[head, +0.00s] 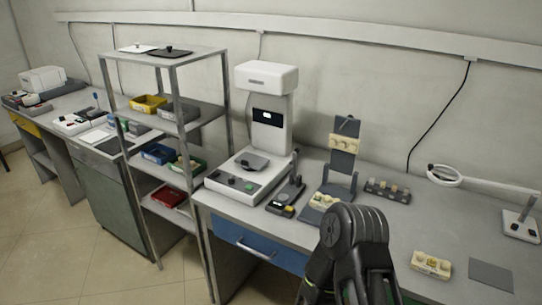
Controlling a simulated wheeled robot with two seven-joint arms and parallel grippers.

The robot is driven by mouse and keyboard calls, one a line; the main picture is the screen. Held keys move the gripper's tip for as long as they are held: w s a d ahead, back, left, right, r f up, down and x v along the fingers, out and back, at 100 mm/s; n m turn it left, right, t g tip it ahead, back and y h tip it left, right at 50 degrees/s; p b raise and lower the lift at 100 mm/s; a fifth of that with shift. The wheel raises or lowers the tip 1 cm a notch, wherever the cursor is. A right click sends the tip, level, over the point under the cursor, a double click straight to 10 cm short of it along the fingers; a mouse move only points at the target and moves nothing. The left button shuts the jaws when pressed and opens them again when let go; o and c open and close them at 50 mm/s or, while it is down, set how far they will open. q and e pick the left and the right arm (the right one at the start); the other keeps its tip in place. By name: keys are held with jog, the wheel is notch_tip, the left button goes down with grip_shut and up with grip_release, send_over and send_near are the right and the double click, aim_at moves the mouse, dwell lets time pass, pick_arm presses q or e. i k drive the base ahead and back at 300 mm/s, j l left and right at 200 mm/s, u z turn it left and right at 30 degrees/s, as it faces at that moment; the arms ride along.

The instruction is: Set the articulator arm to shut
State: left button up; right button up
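The articulator (341,172) stands on the grey bench right of the tall white machine. Its hinged upper arm (344,143) is raised upright, so the articulator is open. A pale cast shows on the raised arm and another pale cast (325,199) sits on the low base in front. A black rounded part of my own arm rises from the bottom centre, in front of the bench and close below the articulator base. I cannot tell which arm it belongs to. No gripper fingertips show in the head view.
A white machine (266,80) and a small dark stand (289,190) are left of the articulator. A dark block with several pieces (387,190) is right. A pale cast block (431,264), grey mat (490,275) and magnifier lamp (444,176) lie farther right. A metal shelf (172,65) stands left.

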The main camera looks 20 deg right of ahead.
aim_at(344, 143)
jog(key=z, duration=1.2)
